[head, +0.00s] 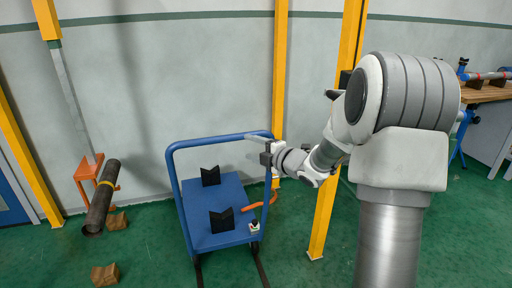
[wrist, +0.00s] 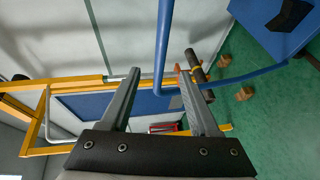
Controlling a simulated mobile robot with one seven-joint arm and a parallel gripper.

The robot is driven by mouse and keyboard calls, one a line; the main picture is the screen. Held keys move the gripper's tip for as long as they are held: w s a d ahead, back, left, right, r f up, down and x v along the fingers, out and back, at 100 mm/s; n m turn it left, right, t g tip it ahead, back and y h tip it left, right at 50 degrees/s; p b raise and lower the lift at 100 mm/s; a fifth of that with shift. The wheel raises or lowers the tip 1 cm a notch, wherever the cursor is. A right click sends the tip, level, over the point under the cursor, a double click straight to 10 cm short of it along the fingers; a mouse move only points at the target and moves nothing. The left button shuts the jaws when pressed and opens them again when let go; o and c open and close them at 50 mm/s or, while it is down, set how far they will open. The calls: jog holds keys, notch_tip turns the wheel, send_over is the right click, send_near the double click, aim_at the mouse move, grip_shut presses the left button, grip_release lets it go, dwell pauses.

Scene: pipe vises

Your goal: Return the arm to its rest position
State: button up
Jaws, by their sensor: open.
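My arm reaches left from its column in the head view. My gripper (head: 252,140) is open and empty, level and pointing left. In the head view it overlaps the top right corner of the blue cart's handle (head: 215,140). In the wrist view the gap between my fingers (wrist: 158,70) has the blue handle rail (wrist: 163,40) running across it. I cannot tell whether the rail is between the fingers or beyond them. No contact is clear.
The blue cart (head: 232,193) carries two black V-blocks (head: 211,176), (head: 222,221). A dark pipe (head: 101,198) leans at left near wooden blocks (head: 105,275). Yellow posts (head: 280,80), (head: 325,195) stand near my arm. A workbench (head: 485,93) is at right.

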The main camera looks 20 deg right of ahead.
jog(key=shift+v, duration=0.9)
jog(key=s+d+r+m+g+h, duration=0.1)
jog(key=s+r+m+g+h, duration=0.1)
jog(key=s+r+m+h, duration=0.4)
jog(key=s+r+m+g+h, duration=0.1)
jog(key=s+m+g+h, duration=0.15)
jog(key=s+m, duration=0.55)
jog(key=s+a+f+m+g+y, duration=0.15)
jog(key=s+a+m, duration=0.25)
jog(key=s, duration=0.7)
jog(key=s+a+f+m+g+y, duration=0.1)
jog(key=s+a+f+m+g, duration=0.2)
jog(key=s, duration=0.8)
notch_tip(320, 180, up, 21)
jog(key=p, duration=2)
jog(key=shift+w+a+m, duration=0.15)
jog(key=shift+a+m, duration=0.25)
jog(key=shift+a, duration=0.05)
jog(key=shift+d+f, duration=0.1)
jog(key=shift+d, duration=0.05)
